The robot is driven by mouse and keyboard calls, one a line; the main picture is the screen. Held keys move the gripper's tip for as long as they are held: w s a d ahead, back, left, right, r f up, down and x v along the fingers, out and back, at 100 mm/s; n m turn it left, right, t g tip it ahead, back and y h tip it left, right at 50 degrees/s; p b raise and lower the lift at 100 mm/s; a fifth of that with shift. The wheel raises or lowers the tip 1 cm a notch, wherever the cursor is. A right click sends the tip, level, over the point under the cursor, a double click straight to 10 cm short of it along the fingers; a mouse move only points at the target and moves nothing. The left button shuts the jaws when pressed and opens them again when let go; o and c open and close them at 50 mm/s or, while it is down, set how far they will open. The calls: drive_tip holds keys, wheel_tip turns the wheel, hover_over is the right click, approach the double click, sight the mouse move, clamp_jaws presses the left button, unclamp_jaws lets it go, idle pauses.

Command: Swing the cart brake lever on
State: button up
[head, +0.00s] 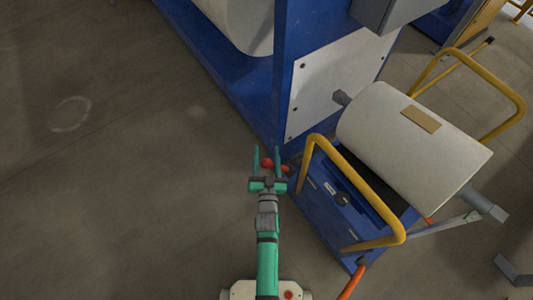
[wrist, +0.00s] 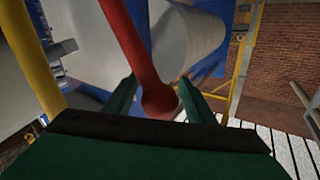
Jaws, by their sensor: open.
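The red brake lever (wrist: 135,50) comes down from the top of the wrist view and ends in a round knob (wrist: 160,98) between my fingers. In the head view, red parts (head: 267,163) show at my fingertips, beside the blue cart (head: 325,207). My gripper (head: 266,158) is open, with a finger on either side of the lever in the wrist view (wrist: 157,84). I cannot tell whether either finger touches it. The lever's pivot is hidden.
The cart has yellow handles (head: 395,230) and carries a white roll (head: 410,140) close to my gripper's right. A blue machine frame (head: 300,60) with a white panel (head: 335,85) stands just beyond. Open floor (head: 110,180) lies to the left.

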clamp_jaws()
